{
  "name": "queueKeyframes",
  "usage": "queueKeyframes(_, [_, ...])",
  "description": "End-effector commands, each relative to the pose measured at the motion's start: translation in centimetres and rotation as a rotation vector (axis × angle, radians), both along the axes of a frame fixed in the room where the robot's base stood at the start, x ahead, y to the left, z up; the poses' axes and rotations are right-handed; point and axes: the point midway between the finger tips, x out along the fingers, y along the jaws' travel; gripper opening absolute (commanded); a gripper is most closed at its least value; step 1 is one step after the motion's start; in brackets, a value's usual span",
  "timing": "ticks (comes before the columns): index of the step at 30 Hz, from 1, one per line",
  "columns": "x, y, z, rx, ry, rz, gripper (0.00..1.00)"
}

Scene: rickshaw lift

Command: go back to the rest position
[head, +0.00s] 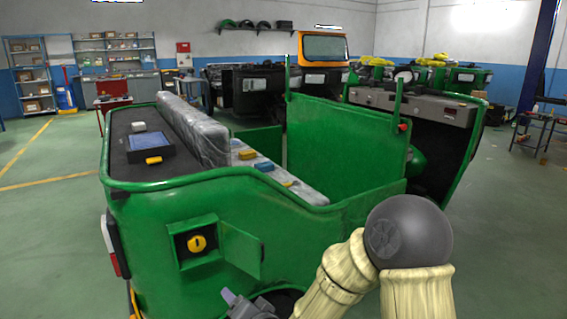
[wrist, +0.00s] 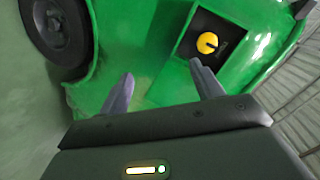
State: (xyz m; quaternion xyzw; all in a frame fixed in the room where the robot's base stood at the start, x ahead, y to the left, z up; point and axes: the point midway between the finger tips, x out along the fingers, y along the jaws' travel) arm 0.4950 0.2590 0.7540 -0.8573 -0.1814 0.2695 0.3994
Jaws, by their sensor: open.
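My gripper (wrist: 162,90) is open, with its two grey fingers apart and nothing between them in the wrist view. It points at the side of the green rickshaw (wrist: 140,48). In the head view my gripper (head: 243,303) is partly visible at the bottom, below the rickshaw's open hatch door (head: 241,250). The rickshaw body (head: 150,225) fills the middle of the head view. A yellow cap (head: 197,243) sits in the open recess beside the door. The cap (wrist: 207,43) also shows beyond the right finger in the wrist view, apart from it.
A dark tablet-like device (head: 137,146) lies on the rickshaw's rear shelf. Coloured items lie on the seat ledge (head: 270,172). A wheel (wrist: 57,35) shows at upper left in the wrist view. Open green floor (head: 45,230) lies to the left. Shelves (head: 118,52) stand at the back wall.

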Motion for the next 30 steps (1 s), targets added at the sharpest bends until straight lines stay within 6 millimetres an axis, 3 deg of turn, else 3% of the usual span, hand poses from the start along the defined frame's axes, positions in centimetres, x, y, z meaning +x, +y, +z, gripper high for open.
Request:
queueKeyframes(8, [-1.5,-8.4,-2.8,-0.443,0.145,0.060,0.66])
queueKeyframes(18, [-7.4,-19.5,-3.1,-0.796,0.427,0.132,0.66])
queueKeyframes(24, [-11.3,-23.4,-2.4,-0.872,0.566,0.177,0.66])
queueKeyframes(30, [-14.9,-26.1,-1.6,-0.901,0.681,0.222,0.66])
